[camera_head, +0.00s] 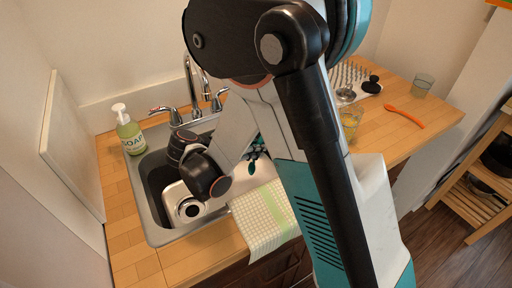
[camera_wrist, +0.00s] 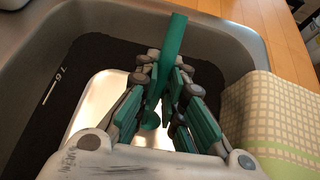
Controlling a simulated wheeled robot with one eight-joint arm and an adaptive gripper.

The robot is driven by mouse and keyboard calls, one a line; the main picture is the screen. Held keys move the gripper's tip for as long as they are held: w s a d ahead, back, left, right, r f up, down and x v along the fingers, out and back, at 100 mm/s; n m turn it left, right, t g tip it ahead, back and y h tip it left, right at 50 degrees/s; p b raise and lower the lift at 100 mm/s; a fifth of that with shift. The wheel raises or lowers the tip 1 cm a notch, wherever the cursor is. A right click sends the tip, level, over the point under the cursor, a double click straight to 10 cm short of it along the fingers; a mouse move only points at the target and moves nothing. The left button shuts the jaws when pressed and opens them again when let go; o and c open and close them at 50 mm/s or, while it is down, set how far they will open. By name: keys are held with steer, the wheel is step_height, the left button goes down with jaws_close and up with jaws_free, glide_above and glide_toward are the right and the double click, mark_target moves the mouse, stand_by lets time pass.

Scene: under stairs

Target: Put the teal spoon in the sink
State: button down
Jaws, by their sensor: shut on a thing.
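The teal spoon (camera_wrist: 173,38) is between the fingers of my gripper (camera_wrist: 168,76) in the wrist view. Its flat handle sticks out past the fingertips toward the sink's rim, and a rounded teal part shows lower between the fingers. My gripper is shut on it. The metal sink (camera_wrist: 235,38) lies below, with the gripper above its basin. In the head view, the sink (camera_head: 147,200) is at left, and my gripper (camera_head: 256,154) is over its right side, partly hidden by my arm. The spoon cannot be told apart from the teal fingers there.
A checked cloth (camera_head: 262,217) drapes over the counter's front edge beside the sink. A faucet (camera_head: 192,85) stands behind the sink and a soap bottle (camera_head: 128,130) at its left.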

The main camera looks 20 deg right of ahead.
steer(key=shift+f+b, duration=1.35)
steer(key=shift+f, duration=1.15)
steer(key=c, duration=0.8)
jaws_free()
step_height(320, 180, up, 12)
steer(key=p, duration=0.8)
